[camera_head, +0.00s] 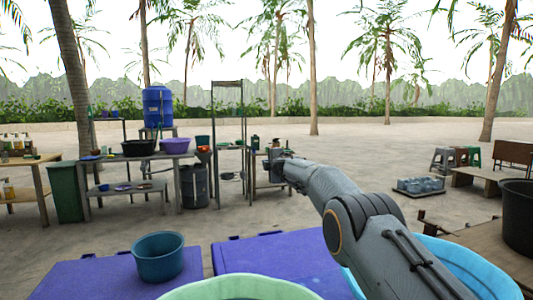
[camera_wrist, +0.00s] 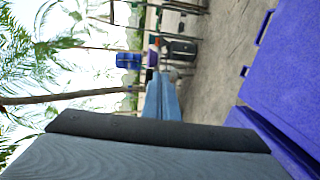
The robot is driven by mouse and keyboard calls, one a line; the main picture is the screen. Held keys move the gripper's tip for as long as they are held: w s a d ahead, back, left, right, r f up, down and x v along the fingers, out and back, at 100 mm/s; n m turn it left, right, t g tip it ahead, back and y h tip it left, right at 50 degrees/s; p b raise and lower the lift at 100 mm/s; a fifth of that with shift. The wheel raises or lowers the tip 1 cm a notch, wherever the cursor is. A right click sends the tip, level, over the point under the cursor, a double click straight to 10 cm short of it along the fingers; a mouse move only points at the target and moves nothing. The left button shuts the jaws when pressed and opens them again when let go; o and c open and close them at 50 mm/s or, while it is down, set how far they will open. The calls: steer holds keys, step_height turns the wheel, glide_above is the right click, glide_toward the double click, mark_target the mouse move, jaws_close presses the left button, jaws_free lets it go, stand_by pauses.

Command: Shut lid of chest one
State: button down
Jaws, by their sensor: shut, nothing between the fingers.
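Two chests with flat purple-blue lids stand close in front of me in the head view, one at left (camera_head: 85,278) and one at centre (camera_head: 275,256). Both lids look level, with dark hinges or latches along their far edges. No label shows which is chest one. In the wrist view, which is turned sideways, purple lids (camera_wrist: 285,75) show at the right. My gripper (camera_head: 279,158) is stretched out beyond the centre lid, above and apart from it. It is shut and empty; its fingers show in the wrist view (camera_wrist: 161,82). The chest bodies are hidden.
A blue-teal pot (camera_head: 159,256) stands on the left lid. A pale green tub (camera_head: 240,288) and a light blue tub (camera_head: 470,265) are nearest me. Tables with basins (camera_head: 176,146) stand behind. A low table (camera_head: 485,235) is at right. Sandy ground beyond is open.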

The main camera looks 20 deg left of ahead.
steer(key=shift+r, duration=1.9)
